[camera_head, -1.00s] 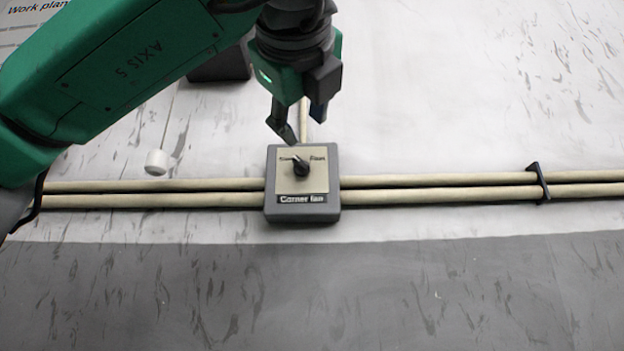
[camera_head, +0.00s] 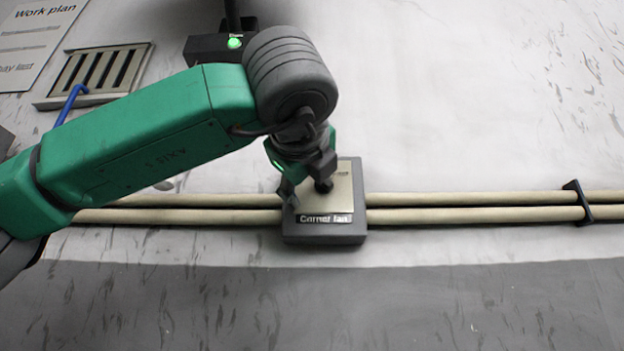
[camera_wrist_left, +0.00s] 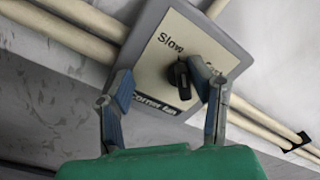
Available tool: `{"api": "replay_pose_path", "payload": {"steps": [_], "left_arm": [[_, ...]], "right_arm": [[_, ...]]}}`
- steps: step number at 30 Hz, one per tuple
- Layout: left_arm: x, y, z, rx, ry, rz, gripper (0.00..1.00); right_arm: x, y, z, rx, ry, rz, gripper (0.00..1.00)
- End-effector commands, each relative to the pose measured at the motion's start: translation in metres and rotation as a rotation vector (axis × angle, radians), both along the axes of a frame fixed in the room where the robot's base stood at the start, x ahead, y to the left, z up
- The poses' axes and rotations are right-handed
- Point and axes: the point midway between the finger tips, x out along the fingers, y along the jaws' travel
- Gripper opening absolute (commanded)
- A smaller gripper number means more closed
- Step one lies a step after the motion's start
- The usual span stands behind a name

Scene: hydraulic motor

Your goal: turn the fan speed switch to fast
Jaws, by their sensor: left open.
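The fan switch box (camera_head: 325,236) is a grey box on the wall, with a beige plate labelled "Corner fan". It also shows in the left wrist view (camera_wrist_left: 143,60), where "Slow" is readable and the other label is mostly hidden by a finger. The black knob (camera_head: 323,185) is partly hidden by my gripper in the head view. In the wrist view the knob (camera_wrist_left: 181,80) points toward the lower part of the plate. My left gripper (camera_head: 305,188) is open in front of the box. In the wrist view its fingertips (camera_wrist_left: 162,85) are apart, the right one close beside the knob. My right gripper is not in view.
Two beige pipes (camera_head: 450,206) run across the wall on both sides of the box, held by a dark clamp (camera_head: 578,202). A vent grille (camera_head: 98,72), a work plan sheet (camera_head: 35,35) and a box with a green light (camera_head: 220,45) are above. The wall at right is clear.

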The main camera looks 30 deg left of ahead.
Motion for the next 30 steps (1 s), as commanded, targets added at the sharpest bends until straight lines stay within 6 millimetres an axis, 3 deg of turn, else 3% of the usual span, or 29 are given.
{"api": "replay_pose_path", "payload": {"steps": [1,7,13,16,30], "left_arm": [[0.008,0.012,0.002,-0.018,0.002,0.043,0.32],[0.018,0.001,0.002,-0.011,0.006,0.046,0.32],[0.015,0.009,0.001,-0.014,0.004,0.039,0.35],[0.013,0.015,0.002,-0.017,0.0,0.038,0.0],[0.014,0.013,0.006,-0.02,-0.006,0.04,0.0]], "right_arm": [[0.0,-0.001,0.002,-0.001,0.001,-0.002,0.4],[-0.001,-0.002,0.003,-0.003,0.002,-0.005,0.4],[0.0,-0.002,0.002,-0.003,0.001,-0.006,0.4],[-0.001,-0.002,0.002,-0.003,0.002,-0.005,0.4],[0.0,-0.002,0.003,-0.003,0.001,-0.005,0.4]]}}
